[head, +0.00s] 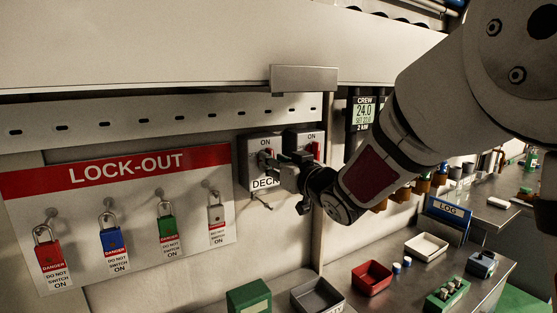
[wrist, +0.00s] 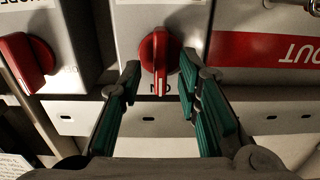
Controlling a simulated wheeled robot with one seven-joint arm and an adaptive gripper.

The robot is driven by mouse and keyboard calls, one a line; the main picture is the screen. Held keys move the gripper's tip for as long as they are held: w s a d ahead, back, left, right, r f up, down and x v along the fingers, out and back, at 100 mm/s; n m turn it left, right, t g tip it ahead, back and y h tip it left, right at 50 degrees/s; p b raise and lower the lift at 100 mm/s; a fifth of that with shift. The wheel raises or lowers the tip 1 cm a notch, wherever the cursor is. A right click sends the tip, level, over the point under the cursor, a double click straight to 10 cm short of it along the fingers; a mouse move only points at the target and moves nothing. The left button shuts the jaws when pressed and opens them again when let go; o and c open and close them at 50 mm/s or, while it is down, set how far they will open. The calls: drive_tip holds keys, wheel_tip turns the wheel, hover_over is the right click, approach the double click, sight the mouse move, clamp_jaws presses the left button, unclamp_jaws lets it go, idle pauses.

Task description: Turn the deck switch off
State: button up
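The deck switch (head: 247,163) is a grey box on the wall with ON at its top and a partly hidden DECK label below. Its red knob (wrist: 159,55) is in the middle of the wrist view, its handle pointing at the ON label. My gripper (wrist: 159,75) is open, with one green-padded finger on each side of the knob's handle and a gap visible on both sides. In the head view my gripper (head: 276,164) is in front of the box and hides much of the knob.
A second switch box (head: 290,138) with a red knob (wrist: 27,62) stands close beside it. A LOCK-OUT board (head: 130,240) with several coloured padlocks hangs to the left. Below are a green box (head: 249,298), a grey tray (head: 318,297) and a red tray (head: 372,279) on the bench.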

drive_tip(key=shift+w+a, duration=0.35)
drive_tip(key=shift+w, duration=0.1)
clamp_jaws()
drive_tip(key=shift+n+b, duration=0.3)
drive_tip(key=shift+n, duration=0.1)
drive_tip(key=n+b, duration=0.5)
drive_tip(key=b, duration=0.1)
drive_tip(key=n+b, duration=0.6)
drive_tip(key=f+n+b, duration=0.1)
drive_tip(key=n+b, duration=0.5)
drive_tip(key=shift+s+a+b, duration=0.2)
drive_tip(key=shift+a+b, duration=0.15)
drive_tip(key=shift+b, duration=0.05)
